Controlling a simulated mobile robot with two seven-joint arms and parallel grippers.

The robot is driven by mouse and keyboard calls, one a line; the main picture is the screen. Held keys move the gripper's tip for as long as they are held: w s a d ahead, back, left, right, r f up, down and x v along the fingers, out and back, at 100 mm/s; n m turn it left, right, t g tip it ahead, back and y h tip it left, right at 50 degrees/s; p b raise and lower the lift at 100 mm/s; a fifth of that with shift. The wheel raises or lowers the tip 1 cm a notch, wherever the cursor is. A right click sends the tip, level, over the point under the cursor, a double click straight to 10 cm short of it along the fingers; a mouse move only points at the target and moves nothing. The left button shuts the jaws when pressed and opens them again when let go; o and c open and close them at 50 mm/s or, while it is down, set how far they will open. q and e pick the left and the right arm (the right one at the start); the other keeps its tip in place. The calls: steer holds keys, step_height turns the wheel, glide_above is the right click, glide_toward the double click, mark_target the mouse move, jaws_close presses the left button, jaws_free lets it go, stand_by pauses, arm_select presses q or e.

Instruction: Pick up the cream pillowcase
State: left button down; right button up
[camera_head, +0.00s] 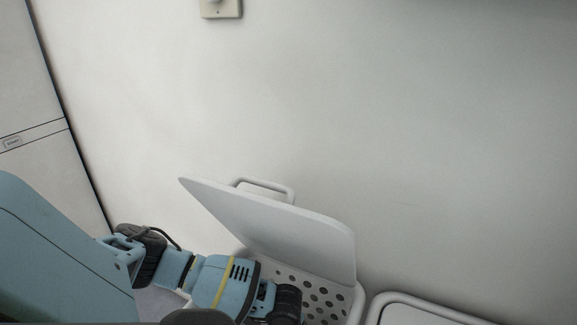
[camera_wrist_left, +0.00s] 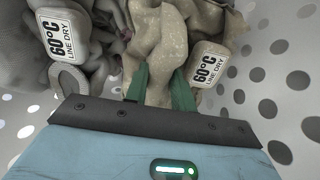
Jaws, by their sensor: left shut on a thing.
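A cream cloth (camera_wrist_left: 163,42), which looks like the cream pillowcase, lies bunched inside a white perforated hamper. In the left wrist view, my left gripper (camera_wrist_left: 160,82) has its two green fingers on either side of a fold of this cloth and is shut on it. A white tag (camera_wrist_left: 208,64) reading "60°C LINE DRY" lies on the cream cloth to the right. In the head view my left arm reaches into the hamper (camera_head: 345,300), and its fingers and the cloth are hidden. My right gripper is not in view.
A grey cloth (camera_wrist_left: 90,35) with a similar tag (camera_wrist_left: 65,36) lies left of the cream cloth, close against it. The hamper's lid (camera_head: 270,228) stands raised and tilted beside my arm. Another white rimmed object (camera_head: 420,312) is at the lower right. A white wall is behind.

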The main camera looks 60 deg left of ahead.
arm_select(q)
steer(key=shift+r, duration=0.1)
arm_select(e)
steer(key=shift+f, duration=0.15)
